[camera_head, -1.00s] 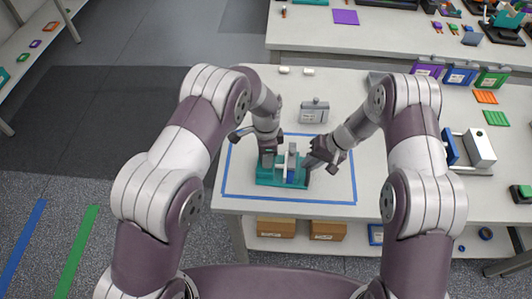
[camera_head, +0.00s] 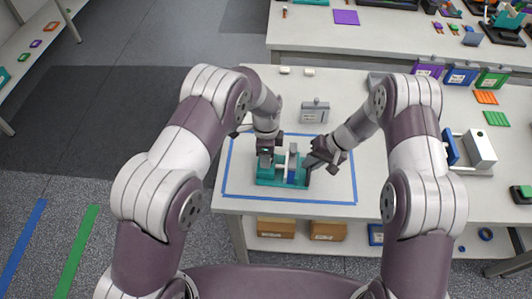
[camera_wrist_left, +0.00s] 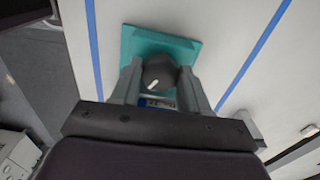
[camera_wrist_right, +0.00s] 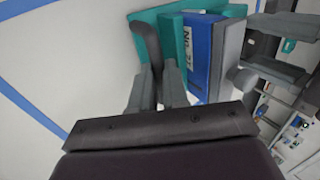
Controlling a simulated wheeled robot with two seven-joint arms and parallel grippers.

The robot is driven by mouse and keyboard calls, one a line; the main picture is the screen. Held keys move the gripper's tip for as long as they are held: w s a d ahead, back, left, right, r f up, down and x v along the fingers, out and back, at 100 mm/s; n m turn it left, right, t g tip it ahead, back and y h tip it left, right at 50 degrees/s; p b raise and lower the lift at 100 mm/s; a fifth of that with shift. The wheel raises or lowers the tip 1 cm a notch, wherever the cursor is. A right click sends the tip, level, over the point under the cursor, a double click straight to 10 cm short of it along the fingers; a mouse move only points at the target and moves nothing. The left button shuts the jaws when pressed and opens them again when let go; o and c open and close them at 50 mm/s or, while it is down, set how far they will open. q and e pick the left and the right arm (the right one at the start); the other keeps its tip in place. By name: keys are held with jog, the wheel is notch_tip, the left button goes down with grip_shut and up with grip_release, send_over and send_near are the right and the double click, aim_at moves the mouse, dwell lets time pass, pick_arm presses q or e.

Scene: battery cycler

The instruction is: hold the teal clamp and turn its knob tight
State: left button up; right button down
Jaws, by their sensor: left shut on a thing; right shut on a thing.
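The teal clamp (camera_head: 283,184) stands on the table inside a blue taped outline, with a blue block (camera_wrist_right: 197,55) bearing a label in it. My left gripper (camera_head: 265,163) is above the left part of the clamp. In the left wrist view its fingers are shut on a round dark knob (camera_wrist_left: 158,72) with a white mark. My right gripper (camera_head: 309,165) is at the clamp's right side. In the right wrist view its fingers are shut on a dark curved handle (camera_wrist_right: 146,42) beside the teal body. The fingers partly hide the clamp.
A grey box-like device (camera_head: 314,113) stands behind the clamp. Purple, blue and green bins (camera_head: 460,75) and a white and blue fixture (camera_head: 480,148) are to the right. Blue tape (camera_head: 290,201) lies along the front. The table left of the clamp is clear.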

pick_arm(q)
jog(key=shift+d, duration=0.1)
dwell(0.8)
jog(key=o, duration=1.1)
jog(key=shift+c, duration=0.2)
notch_tip(320, 180, up, 12)
pick_arm(e)
jog(key=c, duration=1.1)
grip_release()
